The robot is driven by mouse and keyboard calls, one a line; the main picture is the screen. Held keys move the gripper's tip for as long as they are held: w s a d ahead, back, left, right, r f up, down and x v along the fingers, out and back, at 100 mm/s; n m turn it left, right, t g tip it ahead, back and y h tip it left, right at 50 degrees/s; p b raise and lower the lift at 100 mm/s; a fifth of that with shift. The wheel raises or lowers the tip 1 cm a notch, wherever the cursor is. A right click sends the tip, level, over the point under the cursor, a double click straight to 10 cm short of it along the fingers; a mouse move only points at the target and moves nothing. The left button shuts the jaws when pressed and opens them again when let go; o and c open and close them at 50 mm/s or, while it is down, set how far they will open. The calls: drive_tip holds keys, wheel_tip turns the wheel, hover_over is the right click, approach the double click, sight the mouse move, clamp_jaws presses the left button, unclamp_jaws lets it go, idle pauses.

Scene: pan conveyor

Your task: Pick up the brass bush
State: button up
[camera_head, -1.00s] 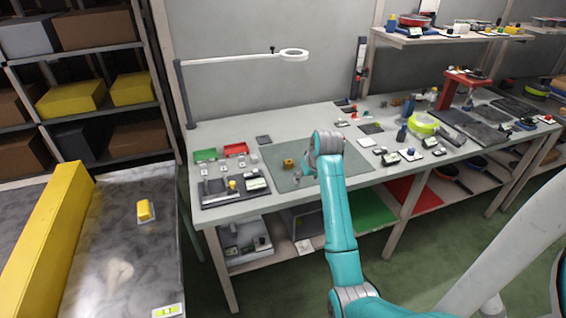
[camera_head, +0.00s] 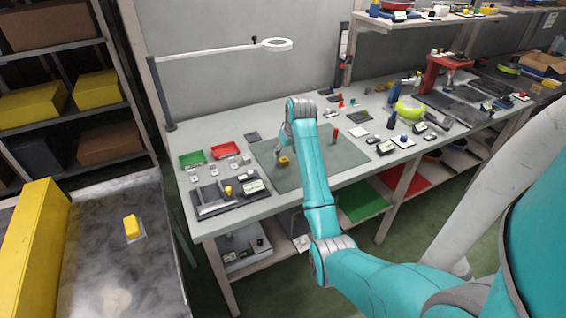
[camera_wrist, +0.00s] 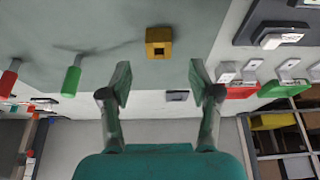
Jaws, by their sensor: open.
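The brass bush is a small golden block with a dark square hole. In the wrist view the brass bush (camera_wrist: 159,43) lies on the grey-green mat, beyond and between the fingertips. In the head view the brass bush (camera_head: 284,161) sits on the mat (camera_head: 345,158) at the left part of the bench. My gripper (camera_wrist: 160,78) is open with nothing between its fingers. In the head view my gripper (camera_head: 279,153) is close beside the bush, partly hidden by my arm.
Green (camera_head: 193,159) and red (camera_head: 224,150) trays stand left of the mat. A dark fixture board (camera_head: 212,199) lies at the front left. A magnifier lamp (camera_head: 277,44) hangs over the bench.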

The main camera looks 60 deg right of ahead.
sight(284, 159)
drive_tip(key=shift+x, duration=2.7)
drive_tip(key=shift+s, duration=0.15)
clamp_jaws()
